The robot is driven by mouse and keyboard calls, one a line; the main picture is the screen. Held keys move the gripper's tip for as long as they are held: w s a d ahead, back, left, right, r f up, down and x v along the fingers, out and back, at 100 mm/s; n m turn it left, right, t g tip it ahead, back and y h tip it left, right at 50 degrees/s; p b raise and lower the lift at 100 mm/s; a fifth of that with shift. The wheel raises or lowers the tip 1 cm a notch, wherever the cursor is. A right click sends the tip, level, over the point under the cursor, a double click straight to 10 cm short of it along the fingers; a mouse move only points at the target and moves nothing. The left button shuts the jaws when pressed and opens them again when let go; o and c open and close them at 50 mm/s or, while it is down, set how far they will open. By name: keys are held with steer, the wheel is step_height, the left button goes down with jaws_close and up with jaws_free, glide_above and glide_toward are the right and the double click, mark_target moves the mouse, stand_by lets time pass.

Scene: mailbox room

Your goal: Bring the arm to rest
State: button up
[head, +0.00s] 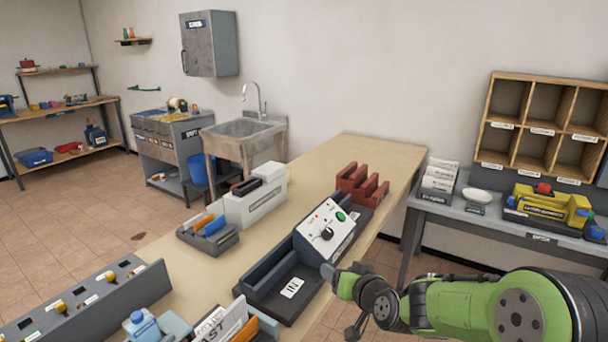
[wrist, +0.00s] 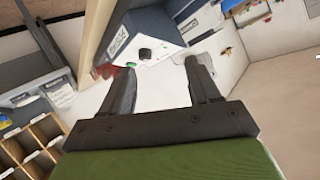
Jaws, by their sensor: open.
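My green arm reaches in from the lower right in the head view. My gripper (head: 345,277) is beside the right edge of the wooden table, near the machine with the "IN" tray (head: 275,290). The wrist view shows my gripper (wrist: 160,75) with its two dark fingers apart and nothing between them. Beyond the fingertips there is the machine's white panel (wrist: 145,50) with a black knob and a green button. I cannot tell from these views whether a finger touches the machine.
The wooden table (head: 375,160) bears a red rack (head: 362,185), a white box (head: 255,203) and a grey switch panel (head: 90,305). A side bench (head: 475,222) with a scale and wooden pigeonholes (head: 545,125) stands at right. Open floor (head: 100,215) lies at left.

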steer(key=s+d+r+g+h+p, duration=0.1)
steer(key=s+r+g, duration=0.1)
steer(key=s, duration=0.9)
steer(key=s+d+r+g+h+p, duration=0.1)
steer(key=s+r, duration=0.4)
steer(key=s, duration=0.6)
steer(key=s+d+r+g+h+p, duration=0.1)
steer(key=s+r+g+h+p, duration=0.1)
steer(key=s, duration=1)
steer(key=shift+d+r+n+g+p, duration=0.25)
steer(key=shift+r+n+g+p, duration=0.05)
steer(key=shift+r+g, duration=0.6)
